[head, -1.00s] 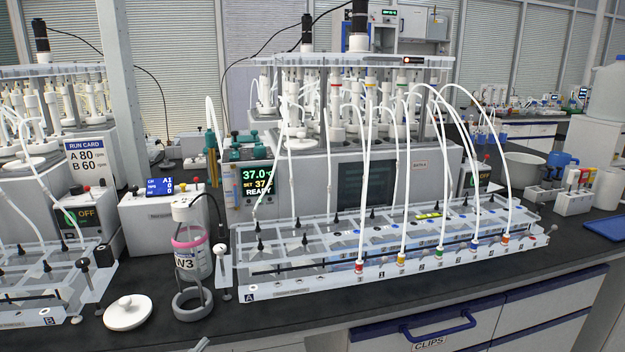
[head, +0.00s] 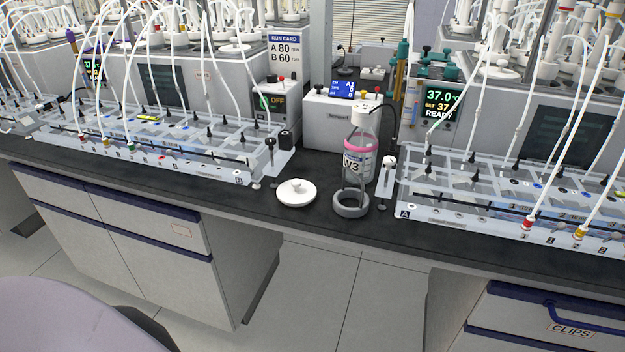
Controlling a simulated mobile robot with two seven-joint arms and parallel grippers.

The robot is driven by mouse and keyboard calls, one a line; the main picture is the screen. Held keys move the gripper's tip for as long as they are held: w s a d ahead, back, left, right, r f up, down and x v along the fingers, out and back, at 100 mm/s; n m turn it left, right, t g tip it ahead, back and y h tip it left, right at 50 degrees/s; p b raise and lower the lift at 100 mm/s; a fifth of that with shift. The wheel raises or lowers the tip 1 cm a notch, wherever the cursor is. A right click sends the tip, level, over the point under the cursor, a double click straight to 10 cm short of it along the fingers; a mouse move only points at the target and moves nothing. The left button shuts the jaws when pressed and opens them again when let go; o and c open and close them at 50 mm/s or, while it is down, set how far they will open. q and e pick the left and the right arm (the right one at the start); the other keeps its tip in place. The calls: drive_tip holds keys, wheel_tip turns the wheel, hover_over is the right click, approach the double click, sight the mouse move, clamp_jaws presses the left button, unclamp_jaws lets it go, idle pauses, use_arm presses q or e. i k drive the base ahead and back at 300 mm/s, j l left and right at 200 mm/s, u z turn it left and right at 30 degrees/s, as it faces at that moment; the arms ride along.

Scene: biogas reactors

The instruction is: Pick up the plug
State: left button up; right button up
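No part is clearly marked as the plug. A round white disc with a small knob on top (head: 296,192) lies on the black bench. Several small black plug-like tips (head: 474,179) stand in the clear rack A (head: 425,213) at right, and more stand in rack B (head: 215,171) at left. A post with a black knob (head: 270,152) stands at the end of rack B. A post with a white knob (head: 387,170) stands beside rack A. Neither of my grippers is in view.
A white box with a blue display (head: 342,122) is behind. Drawer cabinets (head: 110,225) flank an open gap under the bench. A rounded grey-purple surface (head: 60,320) fills the lower left.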

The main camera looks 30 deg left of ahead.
sight(296, 193)
drive_tip(key=k+j+u, duration=0.25)
drive_tip(key=j, duration=0.2)
drive_tip(key=k+j+u, duration=0.2)
drive_tip(key=j, duration=0.3)
drive_tip(key=j+u, duration=0.25)
drive_tip(key=j, duration=0.25)
drive_tip(key=j+u, duration=0.25)
drive_tip(key=j, duration=0.3)
drive_tip(key=k, duration=0.05)
